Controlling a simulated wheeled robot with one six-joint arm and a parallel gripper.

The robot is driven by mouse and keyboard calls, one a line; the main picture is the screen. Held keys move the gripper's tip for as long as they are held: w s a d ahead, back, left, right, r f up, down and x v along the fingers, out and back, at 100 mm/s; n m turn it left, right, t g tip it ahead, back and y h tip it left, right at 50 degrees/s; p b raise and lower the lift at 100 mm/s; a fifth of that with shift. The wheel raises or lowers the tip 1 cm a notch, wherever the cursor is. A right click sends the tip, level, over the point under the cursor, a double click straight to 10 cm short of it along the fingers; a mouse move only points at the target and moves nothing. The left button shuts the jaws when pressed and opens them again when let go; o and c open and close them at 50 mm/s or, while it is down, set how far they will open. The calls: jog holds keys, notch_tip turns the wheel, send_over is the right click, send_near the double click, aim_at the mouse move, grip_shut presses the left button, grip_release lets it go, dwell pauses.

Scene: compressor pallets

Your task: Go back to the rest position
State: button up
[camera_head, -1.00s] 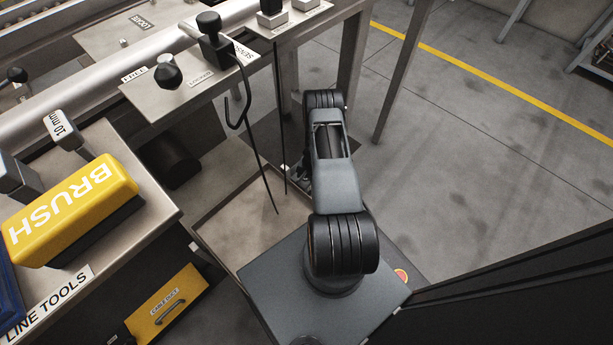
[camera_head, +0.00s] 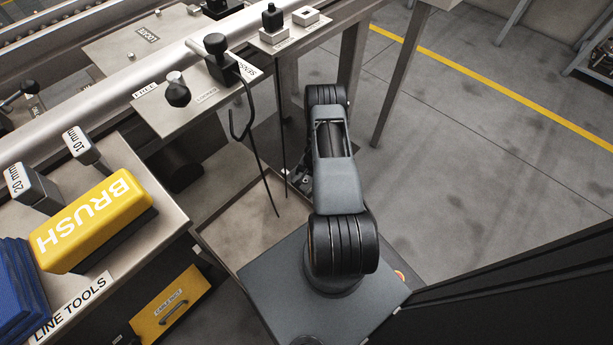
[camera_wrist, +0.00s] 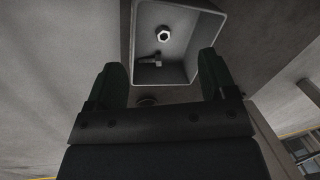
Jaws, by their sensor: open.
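My gripper (camera_wrist: 161,75) shows in the wrist view with its two dark fingers spread apart and nothing between them. Past the fingertips is a grey open box (camera_wrist: 216,42). A bright hex nut (camera_wrist: 164,35) and a small dark-and-metal part (camera_wrist: 152,60) lie in the box. I cannot tell how far the fingers are from its rim. In the head view my arm reaches away from its base, bent at the elbow, and its own links hide most of the gripper.
At left, a tool bench (camera_head: 160,190) holds a yellow brush (camera_head: 95,218), a 20 mm tool (camera_head: 35,188), a 10 mm tool (camera_head: 84,145) and blue items (camera_head: 20,290). Ahead stands a line frame with a knob plate (camera_head: 160,112) and a hanging hooked cable (camera_head: 250,130).

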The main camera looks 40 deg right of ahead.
notch_tip(320, 180, up, 9)
jog(key=s+p, duration=0.1)
jog(key=p, duration=0.1)
jog(key=shift+s+d+f+p, duration=0.15)
jog(key=shift+s+d+p, duration=0.1)
jog(key=shift+d+p, duration=0.2)
jog(key=shift+s, duration=0.1)
